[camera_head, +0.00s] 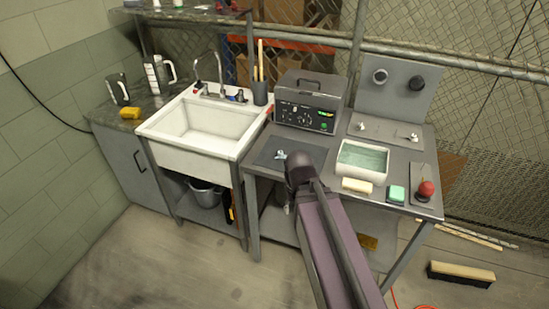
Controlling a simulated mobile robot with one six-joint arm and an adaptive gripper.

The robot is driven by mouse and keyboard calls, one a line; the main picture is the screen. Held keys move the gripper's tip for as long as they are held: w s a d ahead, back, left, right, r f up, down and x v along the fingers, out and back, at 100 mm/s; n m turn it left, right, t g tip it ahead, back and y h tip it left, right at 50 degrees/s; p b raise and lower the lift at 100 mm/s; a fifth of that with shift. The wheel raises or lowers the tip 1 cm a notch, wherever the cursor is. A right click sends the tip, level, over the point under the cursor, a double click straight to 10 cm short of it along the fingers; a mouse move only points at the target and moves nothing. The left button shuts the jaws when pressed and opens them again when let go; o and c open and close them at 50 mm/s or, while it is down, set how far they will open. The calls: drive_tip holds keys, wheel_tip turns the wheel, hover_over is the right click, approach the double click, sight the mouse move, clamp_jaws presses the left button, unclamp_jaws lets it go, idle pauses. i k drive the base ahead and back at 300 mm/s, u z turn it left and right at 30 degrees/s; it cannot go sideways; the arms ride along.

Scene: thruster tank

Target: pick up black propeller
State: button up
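I cannot make out a black propeller for certain. A small pale bluish part (281,155) lies on the dark mat (268,158) at the bench's left. My arm reaches up from the bottom, its dark upper end in front of the mat's right side. The arm hides my gripper's fingers and part of the bench, so their state does not show.
On the bench (315,160) stand a metal box with controls (308,112), a white water basin (362,160), a cream block (357,186), a green sponge (396,194) and a red-topped object (426,189). A sink (205,128) adjoins the left. A brush (460,274) lies on the floor.

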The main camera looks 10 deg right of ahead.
sight(280, 153)
drive_tip(key=z, duration=0.1)
drive_tip(key=i, duration=0.95)
drive_tip(key=u, duration=0.05)
